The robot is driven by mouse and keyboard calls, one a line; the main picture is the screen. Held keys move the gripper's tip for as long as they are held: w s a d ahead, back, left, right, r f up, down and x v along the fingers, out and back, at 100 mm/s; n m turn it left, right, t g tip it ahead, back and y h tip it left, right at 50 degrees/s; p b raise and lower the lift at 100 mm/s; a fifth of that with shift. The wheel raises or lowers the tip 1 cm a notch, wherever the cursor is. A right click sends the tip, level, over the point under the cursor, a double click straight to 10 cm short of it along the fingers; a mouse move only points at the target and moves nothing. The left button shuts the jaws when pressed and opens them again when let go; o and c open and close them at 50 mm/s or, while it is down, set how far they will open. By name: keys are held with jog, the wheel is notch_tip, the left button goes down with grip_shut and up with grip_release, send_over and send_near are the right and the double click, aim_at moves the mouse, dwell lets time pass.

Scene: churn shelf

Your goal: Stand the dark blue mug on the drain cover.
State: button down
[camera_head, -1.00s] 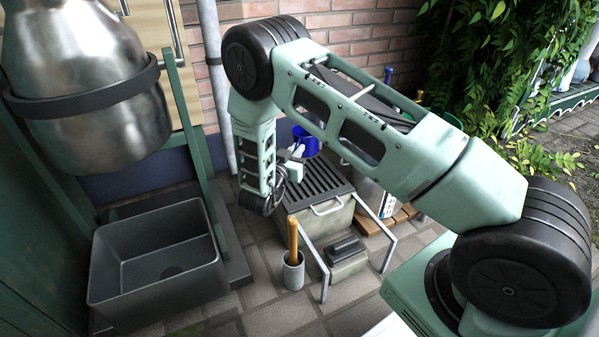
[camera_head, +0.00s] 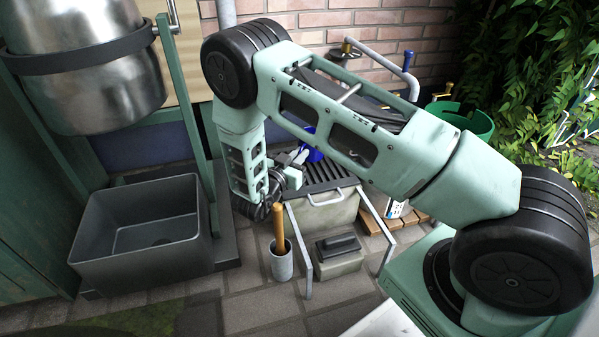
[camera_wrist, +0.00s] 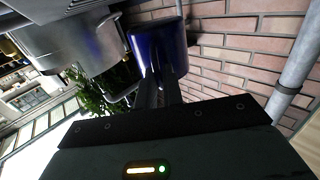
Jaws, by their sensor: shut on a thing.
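The dark blue mug (camera_head: 314,154) shows in the head view just past my gripper (camera_head: 297,169), partly hidden by it and by my arm. In the wrist view the mug (camera_wrist: 160,48) sits between the fingertips of my gripper (camera_wrist: 157,92), which is shut on it. The dark slatted drain cover (camera_head: 333,178) lies on top of a grey box. The mug appears over its back left part, with my gripper at its left side. I cannot tell whether the mug touches the slats.
A grey basin (camera_head: 140,245) stands at left under a steel churn (camera_head: 85,80). In front of the cover are a pot (camera_head: 282,263) with a wooden handle, a small lidded box (camera_head: 339,256) and metal rails (camera_head: 297,250). A green bucket (camera_head: 470,120) stands at right.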

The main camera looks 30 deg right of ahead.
jog(key=shift+f+b, duration=1.15)
jog(key=shift+f, duration=0.6)
jog(key=shift+f, duration=0.15)
jog(key=c, duration=1.5)
grip_release()
jog(key=shift+c, duration=0.2)
